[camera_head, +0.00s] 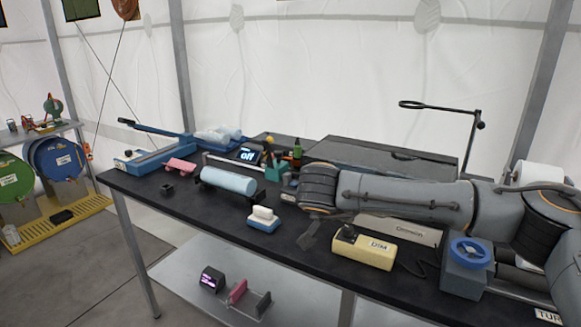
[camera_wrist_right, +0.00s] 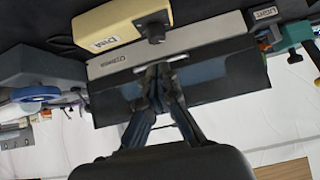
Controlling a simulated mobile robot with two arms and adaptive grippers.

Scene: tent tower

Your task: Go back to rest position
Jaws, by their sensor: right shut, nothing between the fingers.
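My right arm comes in from the right over the dark table (camera_head: 215,212) in the head view. The yellow device also shows there, at the top (camera_wrist_right: 122,24). My left gripper is in neither view.
A blue-and-white block (camera_head: 263,220), a light blue roll (camera_head: 228,180) and a blue-topped grey box (camera_head: 468,265) stand on the table. A black case (camera_head: 385,160) and a thin stand with a ring (camera_head: 478,125) are behind the arm.

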